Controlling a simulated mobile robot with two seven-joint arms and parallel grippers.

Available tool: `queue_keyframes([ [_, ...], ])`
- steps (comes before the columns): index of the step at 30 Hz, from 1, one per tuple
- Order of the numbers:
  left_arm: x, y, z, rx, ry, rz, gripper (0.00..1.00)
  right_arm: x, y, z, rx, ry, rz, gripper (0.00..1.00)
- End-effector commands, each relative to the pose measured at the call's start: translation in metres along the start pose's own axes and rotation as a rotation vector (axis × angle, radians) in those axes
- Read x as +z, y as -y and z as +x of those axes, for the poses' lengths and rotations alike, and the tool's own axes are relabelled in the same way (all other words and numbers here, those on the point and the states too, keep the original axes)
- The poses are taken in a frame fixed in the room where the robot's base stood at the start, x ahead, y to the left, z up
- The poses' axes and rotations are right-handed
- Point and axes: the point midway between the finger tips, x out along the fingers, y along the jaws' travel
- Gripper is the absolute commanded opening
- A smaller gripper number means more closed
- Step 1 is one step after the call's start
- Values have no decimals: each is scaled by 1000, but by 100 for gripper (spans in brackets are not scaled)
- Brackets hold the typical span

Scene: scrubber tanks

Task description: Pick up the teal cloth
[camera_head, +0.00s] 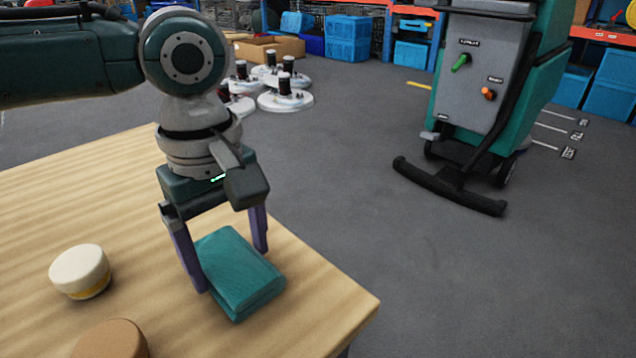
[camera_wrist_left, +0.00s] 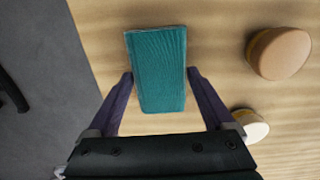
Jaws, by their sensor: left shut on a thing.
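The teal cloth (camera_head: 243,272) is a folded rectangular block near the corner of the wooden table (camera_head: 325,294). My left gripper (camera_head: 236,270) reaches down from above, with one purple finger on each side of the cloth. In the left wrist view the cloth (camera_wrist_left: 158,70) sits between the fingertips (camera_wrist_left: 159,80) of my left gripper, which is shut on it. Whether the cloth rests on the table or is slightly raised, I cannot tell. My right gripper is not in view.
A cream round pad (camera_head: 80,271) and a tan round pad (camera_head: 112,340) lie on the table left of the cloth. A teal and grey scrubber machine (camera_head: 480,80) stands on the floor beyond. White discs (camera_head: 285,100) lie on the floor behind the table.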

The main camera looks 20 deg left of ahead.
Motion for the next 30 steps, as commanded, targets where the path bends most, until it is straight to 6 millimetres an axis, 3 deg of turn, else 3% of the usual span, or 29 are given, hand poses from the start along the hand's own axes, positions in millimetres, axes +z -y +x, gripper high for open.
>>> queue_keyframes([
  [5,0,-1,-33,4,0,0,33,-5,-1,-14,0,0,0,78],
  [18,0,-1,-159,5,0,1,33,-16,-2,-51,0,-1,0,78],
  [24,0,-1,-190,3,1,-1,33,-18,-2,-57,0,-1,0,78],
  [30,0,0,-198,1,1,0,33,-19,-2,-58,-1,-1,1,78],
])
